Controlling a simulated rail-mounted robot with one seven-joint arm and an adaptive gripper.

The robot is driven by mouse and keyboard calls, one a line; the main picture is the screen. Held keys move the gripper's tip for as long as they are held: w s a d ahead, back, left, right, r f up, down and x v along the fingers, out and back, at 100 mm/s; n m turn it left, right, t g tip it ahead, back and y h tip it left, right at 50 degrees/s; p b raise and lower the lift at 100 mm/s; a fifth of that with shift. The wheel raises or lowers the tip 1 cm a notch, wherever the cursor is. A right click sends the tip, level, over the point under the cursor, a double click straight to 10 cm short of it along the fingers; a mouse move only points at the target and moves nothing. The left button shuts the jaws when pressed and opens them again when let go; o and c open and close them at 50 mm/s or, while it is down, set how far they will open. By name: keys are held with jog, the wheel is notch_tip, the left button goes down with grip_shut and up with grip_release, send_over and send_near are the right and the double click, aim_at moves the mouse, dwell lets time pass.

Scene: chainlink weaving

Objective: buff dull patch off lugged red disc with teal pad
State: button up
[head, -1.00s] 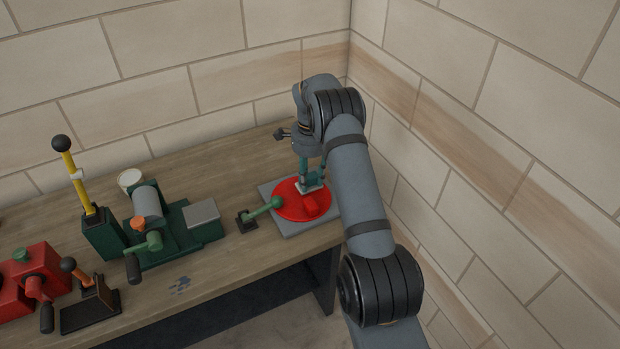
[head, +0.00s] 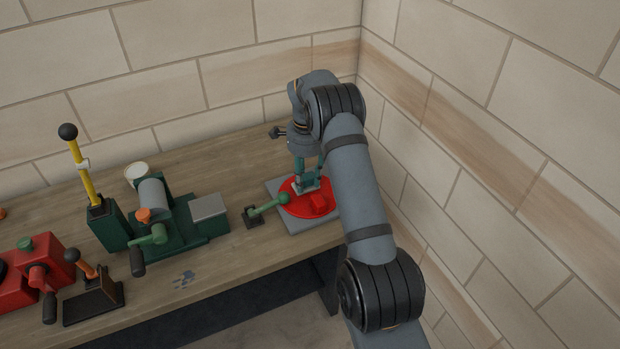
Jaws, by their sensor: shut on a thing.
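The red disc (head: 297,208) lies on a grey square plate (head: 294,225) at the right end of the bench. A raised red lug (head: 318,202) stands on it. My gripper (head: 307,184) points down over the far part of the disc, behind the lug. It is shut on a small pad (head: 309,182), teal with a pale lower part, at or just above the disc's surface; contact cannot be told. The dull patch cannot be made out. My arm hides the right edge of the disc and plate.
A green-knobbed lever (head: 265,208) stands just left of the plate. Farther left are a green machine (head: 172,238) with a crank, a yellow lever (head: 78,155) and a red machine (head: 40,270). Brick walls close the back and right. The front middle of the bench is mostly clear.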

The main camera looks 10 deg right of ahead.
jog(key=shift+w+d+p, duration=0.2)
jog(key=shift+d, duration=0.75)
jog(key=shift+w+d+p, duration=0.15)
jog(key=shift+d+p, duration=0.05)
jog(key=shift+d, duration=0.7)
jog(key=shift+a, duration=0.2)
jog(key=shift+s+a+b, duration=0.2)
jog(key=shift+a+b, duration=0.35)
jog(key=shift+a, duration=0.3)
jog(key=shift+s+a+b, duration=0.15)
jog(key=shift+a+b, duration=0.4)
jog(key=shift+a, duration=0.3)
jog(key=shift+d, duration=0.1)
jog(key=shift+w+d+p, duration=0.2)
jog(key=shift+d+p, duration=0.05)
jog(key=shift+d, duration=0.7)
jog(key=shift+w+d+p, duration=0.15)
jog(key=shift+d+p, duration=0.1)
jog(key=shift+d, duration=0.65)
